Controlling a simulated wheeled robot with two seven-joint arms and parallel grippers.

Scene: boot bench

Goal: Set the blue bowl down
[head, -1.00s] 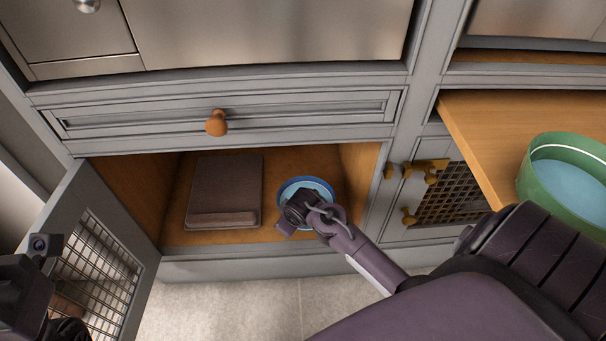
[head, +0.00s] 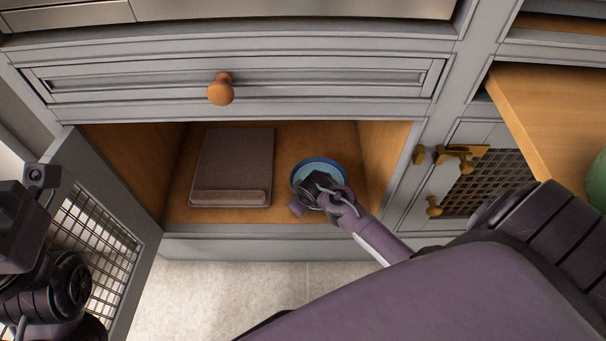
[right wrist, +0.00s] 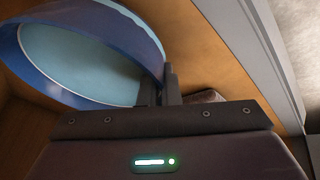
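The blue bowl (head: 319,163) is inside the open lower cabinet, right of a folded brown cloth or mat. My right gripper (head: 308,194) reaches in from the front right and covers the bowl's near side. In the right wrist view, the bowl (right wrist: 85,50) fills the upper left, and the gripper's two fingers (right wrist: 158,88) are close together on its rim. Whether the bowl's base touches the cabinet floor (head: 285,205) cannot be told. My left gripper (head: 30,190) is at the left edge by the mesh door; its fingers do not show clearly.
The folded brown mat (head: 233,165) lies on the left of the cabinet floor. The mesh door (head: 105,245) stands open at left. A drawer with an orange knob (head: 221,90) is above. A wooden board (head: 545,120) juts out at right, with a green container (head: 597,180) at the edge.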

